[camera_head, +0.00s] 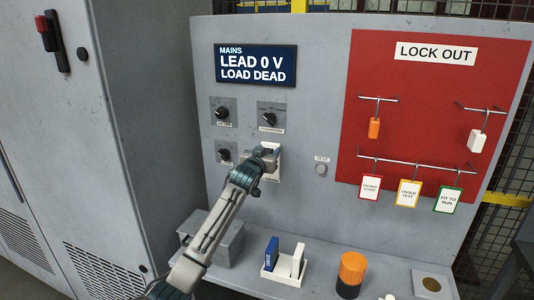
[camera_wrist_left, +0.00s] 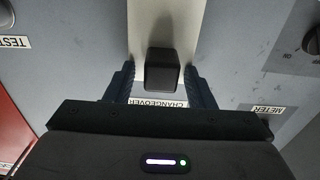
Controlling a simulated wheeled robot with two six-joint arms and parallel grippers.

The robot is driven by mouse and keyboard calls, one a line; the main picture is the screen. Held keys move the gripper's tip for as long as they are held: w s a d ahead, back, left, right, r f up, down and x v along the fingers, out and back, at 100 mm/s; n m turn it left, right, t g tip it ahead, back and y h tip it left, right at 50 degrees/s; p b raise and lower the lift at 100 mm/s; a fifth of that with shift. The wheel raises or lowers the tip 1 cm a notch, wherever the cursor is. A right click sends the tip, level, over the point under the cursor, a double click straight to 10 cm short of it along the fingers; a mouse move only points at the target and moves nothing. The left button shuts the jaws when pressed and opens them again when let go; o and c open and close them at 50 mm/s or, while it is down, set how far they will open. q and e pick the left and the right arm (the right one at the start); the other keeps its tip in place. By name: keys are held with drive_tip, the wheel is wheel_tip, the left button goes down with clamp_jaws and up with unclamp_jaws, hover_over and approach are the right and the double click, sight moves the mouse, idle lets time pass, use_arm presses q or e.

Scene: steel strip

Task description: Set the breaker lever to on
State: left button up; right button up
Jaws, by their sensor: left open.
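The breaker lever is a black block (camera_wrist_left: 161,66) standing out from a pale plate (camera_wrist_left: 165,20) in the left wrist view. In the head view the white plate (camera_head: 274,172) sits low on the grey panel, mostly behind my gripper. My left gripper (camera_head: 267,152) is at the plate. In the left wrist view its open fingers (camera_wrist_left: 158,76) stand on either side of the lever, with a small gap showing on both sides. I cannot tell the lever's setting from here. My right gripper is not in view.
A sign (camera_head: 256,65) reads LEAD 0 V, LOAD DEAD. A changeover knob (camera_head: 271,114) and two more knobs are close by. A red lock-out board (camera_head: 430,90) with tags hangs right. The shelf below holds a white tray (camera_head: 284,277) and an orange-black beacon (camera_head: 351,272).

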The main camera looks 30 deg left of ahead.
use_arm(q)
drive_tip(key=shift+s+f, duration=0.1)
drive_tip(key=shift+s+d, duration=0.1)
drive_tip(key=shift+s, duration=0.15)
drive_tip(key=b+v, duration=0.5)
drive_tip(key=v, duration=0.5)
